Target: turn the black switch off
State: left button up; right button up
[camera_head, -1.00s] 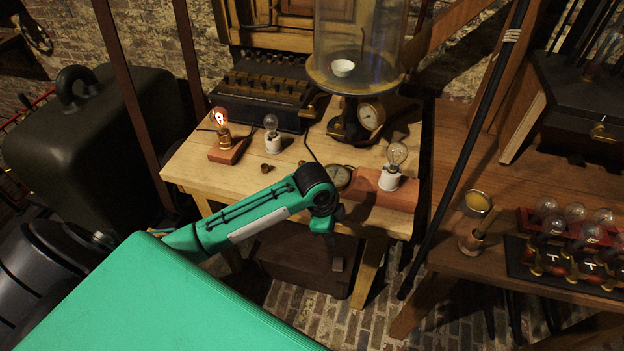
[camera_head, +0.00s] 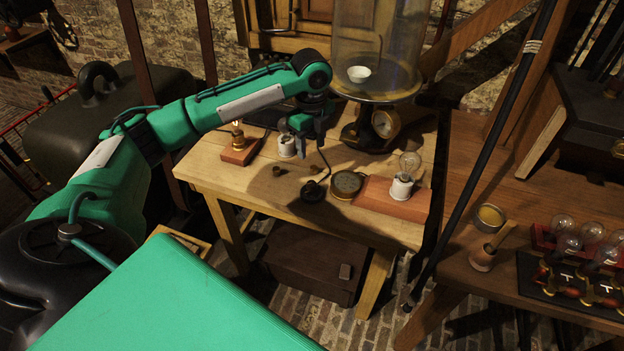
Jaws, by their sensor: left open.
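A small round black piece (camera_head: 313,191) with a thin dark stem, which looks like the black switch, sits near the front edge of the wooden table. I cannot tell its setting. My left gripper (camera_head: 318,137) hangs pointing down above the table, behind and above this piece in the picture. It is open, with nothing seen between its fingers, and appears apart from the piece. My right gripper is out of view.
A glass bell jar (camera_head: 375,50) stands behind. Small dark knobs lie near the gripper. A second table (camera_head: 465,150) is at right.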

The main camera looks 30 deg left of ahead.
aim_at(311, 183)
pick_arm(q)
notch_tip(311, 183, down, 13)
jog(key=shift+f+p, duration=0.15)
jog(key=shift+p, duration=0.55)
jog(key=c, duration=1)
